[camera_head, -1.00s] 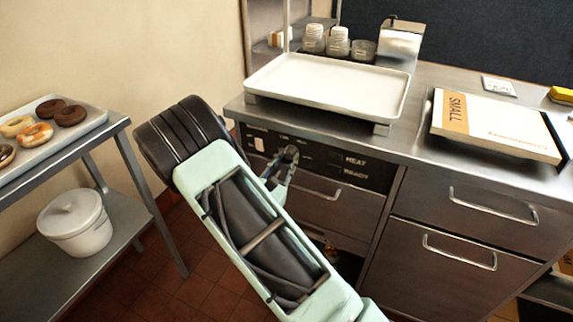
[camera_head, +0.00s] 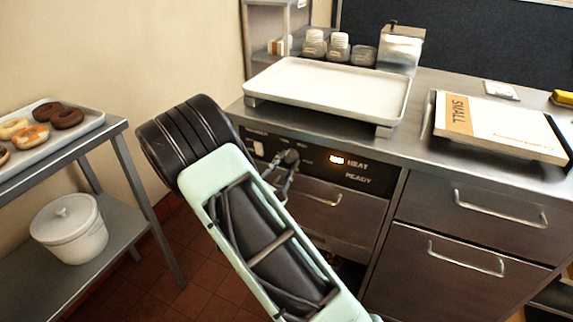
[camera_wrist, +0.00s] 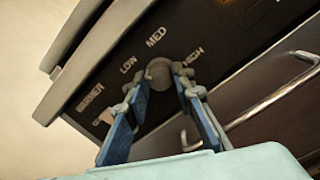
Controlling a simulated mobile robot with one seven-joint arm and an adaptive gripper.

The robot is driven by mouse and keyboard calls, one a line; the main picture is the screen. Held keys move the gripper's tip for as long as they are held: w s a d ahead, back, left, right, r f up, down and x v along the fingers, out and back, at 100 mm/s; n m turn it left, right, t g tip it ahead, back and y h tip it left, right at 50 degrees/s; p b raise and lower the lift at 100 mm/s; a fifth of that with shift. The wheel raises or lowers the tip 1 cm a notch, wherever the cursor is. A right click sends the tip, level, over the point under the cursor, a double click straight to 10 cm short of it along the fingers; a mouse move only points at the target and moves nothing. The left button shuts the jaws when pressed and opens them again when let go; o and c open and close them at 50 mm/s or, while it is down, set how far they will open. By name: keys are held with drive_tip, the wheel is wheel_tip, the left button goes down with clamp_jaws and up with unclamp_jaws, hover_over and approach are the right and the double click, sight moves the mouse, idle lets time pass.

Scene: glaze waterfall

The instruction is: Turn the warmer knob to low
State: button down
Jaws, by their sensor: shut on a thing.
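The warmer knob (camera_wrist: 158,71) is a dark round knob on the black control panel (camera_wrist: 215,25), with LOW, MED and HIGH printed around it in the wrist view. Its pointer is hidden or too dim to read. My gripper (camera_wrist: 161,82) is shut on the knob, with one blue-padded finger on each side. In the head view my gripper (camera_head: 282,168) reaches the panel under the counter, and the knob (camera_head: 291,156) shows at its tips.
A white tray (camera_head: 330,92) stands on the counter above the panel. A white switch (camera_head: 258,148) sits left of the knob. Drawer handles (camera_head: 500,205) stick out at the right. A cart with a doughnut tray (camera_head: 70,136) and a white pot (camera_head: 70,230) stands left.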

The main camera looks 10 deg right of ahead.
drive_tip(key=c, duration=1.6)
unclamp_jaws()
drive_tip(key=v, duration=1.2)
